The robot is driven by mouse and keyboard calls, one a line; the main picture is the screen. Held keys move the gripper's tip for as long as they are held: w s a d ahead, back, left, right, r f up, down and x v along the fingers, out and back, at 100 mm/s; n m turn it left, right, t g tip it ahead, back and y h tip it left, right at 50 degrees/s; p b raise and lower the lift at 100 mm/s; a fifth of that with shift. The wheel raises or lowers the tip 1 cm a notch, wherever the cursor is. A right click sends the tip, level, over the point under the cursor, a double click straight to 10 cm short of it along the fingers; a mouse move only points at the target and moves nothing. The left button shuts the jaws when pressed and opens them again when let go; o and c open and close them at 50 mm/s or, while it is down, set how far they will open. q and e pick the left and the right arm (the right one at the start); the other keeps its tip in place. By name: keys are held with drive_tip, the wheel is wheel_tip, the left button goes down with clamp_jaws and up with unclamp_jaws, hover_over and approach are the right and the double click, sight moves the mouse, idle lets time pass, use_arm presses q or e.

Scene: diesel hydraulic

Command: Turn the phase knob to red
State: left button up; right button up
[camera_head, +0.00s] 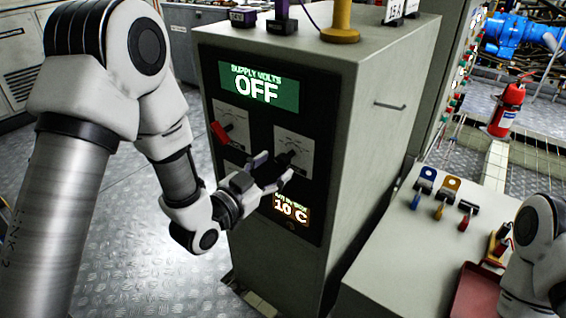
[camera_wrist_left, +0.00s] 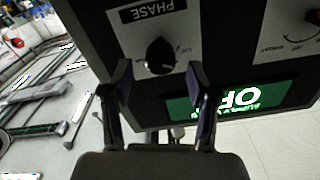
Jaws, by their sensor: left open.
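The phase knob (camera_wrist_left: 160,57) is black and round, on a light plate labelled PHASE (camera_wrist_left: 152,11) in the left wrist view, which shows the panel upside down. In the head view the knob (camera_head: 284,158) is on the right of the cabinet's dark front panel. My left gripper (camera_head: 275,171) is open in front of it. In the left wrist view the two fingers (camera_wrist_left: 160,76) stand apart on either side of the knob; I cannot tell whether they touch it. No red mark is clear beside the knob. My right gripper is out of view.
A red-handled knob (camera_head: 221,132) is left of the phase knob. A green display (camera_head: 258,88) above reads SUPPLY VOLTS OFF; a small orange display (camera_head: 291,209) below reads 10 C. A low grey bench (camera_head: 400,260) with padlocks stands right. A red extinguisher (camera_head: 507,108) is farther back.

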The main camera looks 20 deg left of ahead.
sight(279, 164)
use_arm(q)
drive_tip(key=x, duration=0.3)
drive_tip(key=shift+w+f, duration=0.1)
drive_tip(key=shift+w, duration=0.15)
clamp_jaws()
drive_tip(key=shift+m, duration=0.3)
drive_tip(key=m+b, duration=0.2)
drive_tip(key=m, duration=0.2)
drive_tip(key=shift+d+f+b, duration=0.1)
drive_tip(key=shift+f+b, duration=0.05)
drive_tip(key=shift+b, duration=0.2)
drive_tip(key=shift+s+m+b, duration=0.1)
drive_tip(key=shift+m+b, duration=0.75)
drive_tip(key=shift+m, duration=0.75)
unclamp_jaws()
